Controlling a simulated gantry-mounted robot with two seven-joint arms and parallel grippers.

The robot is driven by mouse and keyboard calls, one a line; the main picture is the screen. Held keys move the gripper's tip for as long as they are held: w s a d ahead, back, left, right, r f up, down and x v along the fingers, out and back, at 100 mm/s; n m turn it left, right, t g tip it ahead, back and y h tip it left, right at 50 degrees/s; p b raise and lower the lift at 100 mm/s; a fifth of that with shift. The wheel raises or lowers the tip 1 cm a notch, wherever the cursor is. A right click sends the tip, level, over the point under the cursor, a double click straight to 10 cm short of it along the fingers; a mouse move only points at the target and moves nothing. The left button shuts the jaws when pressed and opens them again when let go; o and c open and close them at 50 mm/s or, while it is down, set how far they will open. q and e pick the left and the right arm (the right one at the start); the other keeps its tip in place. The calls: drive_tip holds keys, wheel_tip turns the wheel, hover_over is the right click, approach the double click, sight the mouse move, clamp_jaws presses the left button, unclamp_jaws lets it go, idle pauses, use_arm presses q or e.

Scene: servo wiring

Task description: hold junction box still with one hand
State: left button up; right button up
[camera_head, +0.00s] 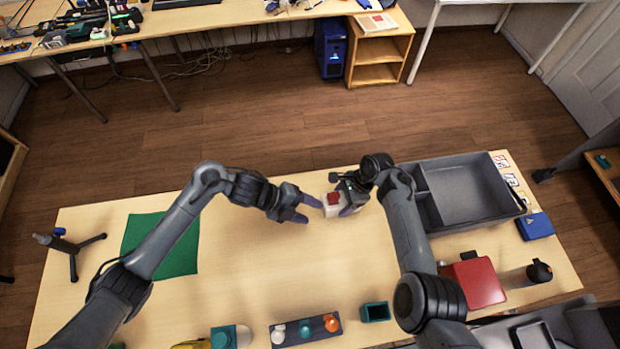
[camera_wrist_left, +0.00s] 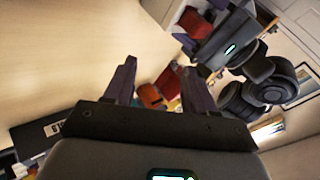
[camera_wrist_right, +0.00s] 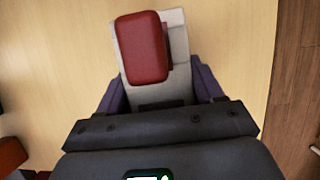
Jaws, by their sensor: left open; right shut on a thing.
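The junction box (camera_head: 331,211) is a small white box with a red block on top. It stands on the table near the far edge, in front of my right gripper (camera_head: 345,203). In the right wrist view, the white box (camera_wrist_right: 178,70) sits between the purple fingers of my right gripper (camera_wrist_right: 157,90), which is shut on it. The red block (camera_wrist_right: 142,48) faces the camera. My left gripper (camera_head: 311,210) is open and empty, just left of the box. In the left wrist view, its spread fingers (camera_wrist_left: 158,80) have nothing between them up close.
A grey tray (camera_head: 450,230) is right of my right arm. A red box (camera_head: 479,282), a dark bottle (camera_head: 539,271) and a blue box (camera_head: 535,226) lie at the right. A green mat (camera_head: 175,256) is at left. A strip with coloured knobs (camera_head: 290,336) is at the near edge.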

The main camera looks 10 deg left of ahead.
use_arm(q)
drive_tip(key=s+d+m+g, duration=0.1)
drive_tip(key=s+d+m, duration=0.1)
drive_tip(key=m, duration=0.7)
drive_tip(key=m+y, duration=0.5)
drive_tip(key=m, duration=0.7)
approach(333, 198)
drive_tip(key=shift+t, duration=0.4)
drive_tip(key=x, duration=0.2)
drive_tip(key=a+x, duration=0.1)
drive_tip(key=x, duration=0.5)
drive_tip(key=shift+s+a+f, duration=0.2)
drive_tip(key=shift+s+f, duration=0.05)
drive_tip(key=shift+f, duration=0.3)
clamp_jaws()
